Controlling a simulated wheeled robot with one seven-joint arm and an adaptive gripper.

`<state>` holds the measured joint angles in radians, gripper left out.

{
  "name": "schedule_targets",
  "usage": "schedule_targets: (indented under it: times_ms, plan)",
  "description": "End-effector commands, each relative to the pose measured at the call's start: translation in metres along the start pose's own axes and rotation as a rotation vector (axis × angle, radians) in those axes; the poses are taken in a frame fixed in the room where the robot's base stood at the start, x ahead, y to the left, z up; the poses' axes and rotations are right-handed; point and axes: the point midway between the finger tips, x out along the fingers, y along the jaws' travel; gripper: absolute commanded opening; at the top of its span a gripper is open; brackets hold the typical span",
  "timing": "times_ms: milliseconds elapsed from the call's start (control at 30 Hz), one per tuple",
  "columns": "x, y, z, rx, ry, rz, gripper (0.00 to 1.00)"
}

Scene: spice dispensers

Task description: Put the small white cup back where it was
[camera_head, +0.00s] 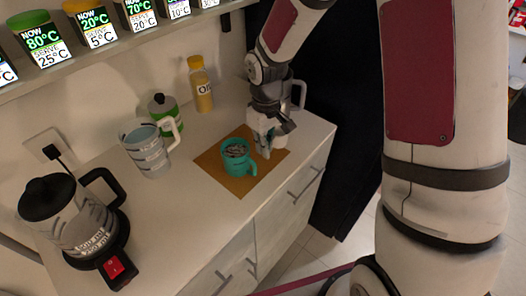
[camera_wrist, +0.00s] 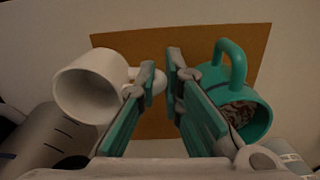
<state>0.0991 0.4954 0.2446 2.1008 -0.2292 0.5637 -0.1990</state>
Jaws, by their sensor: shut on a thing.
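The small white cup (camera_wrist: 100,84) is at the left of my gripper in the wrist view, its handle at the fingers. In the head view the white cup (camera_head: 281,128) is partly hidden behind my gripper (camera_head: 263,150). My gripper (camera_wrist: 160,75) is shut on the cup's handle, with a narrow gap between the fingers. The cup is over or at the right part of the brown mat (camera_head: 240,188); I cannot tell whether it touches it. A teal mug (camera_head: 238,158) with dark contents stands on the mat, close to the fingers; it also shows in the wrist view (camera_wrist: 255,118).
A grey-white striped mug (camera_head: 147,152) and a green-banded jar (camera_head: 163,118) stand left of the mat. A yellow bottle (camera_head: 201,88) is at the back. A kettle (camera_head: 75,215) is at the front left. A labelled shelf (camera_head: 110,48) hangs above.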

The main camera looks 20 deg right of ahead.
Motion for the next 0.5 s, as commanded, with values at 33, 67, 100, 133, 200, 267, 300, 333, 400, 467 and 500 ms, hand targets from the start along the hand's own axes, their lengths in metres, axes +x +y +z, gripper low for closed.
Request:
schedule_targets:
  times_ms: [33, 67, 100, 133, 200, 267, 300, 333, 400, 467, 500]
  plan:
    - [0.001, 0.000, -0.006, -0.001, -0.001, -0.001, 0.00]
    - [0.001, 0.001, -0.008, 0.000, -0.001, -0.001, 0.00]
    - [0.001, 0.001, -0.010, 0.000, -0.001, 0.000, 0.00]
    - [0.001, 0.001, -0.011, 0.000, -0.001, 0.000, 0.00]
    - [0.004, 0.001, -0.012, 0.001, -0.003, -0.001, 0.00]
    - [0.010, 0.001, -0.011, 0.001, -0.004, -0.001, 0.00]
    - [0.015, 0.001, -0.011, 0.000, -0.004, -0.001, 0.00]
    - [0.019, 0.001, -0.011, -0.001, -0.005, -0.001, 0.00]
    - [0.029, 0.001, -0.011, 0.000, -0.004, -0.002, 0.00]
    - [0.035, 0.001, -0.011, 0.001, -0.004, -0.001, 0.00]
    - [0.037, 0.001, -0.011, 0.001, -0.002, -0.001, 0.00]
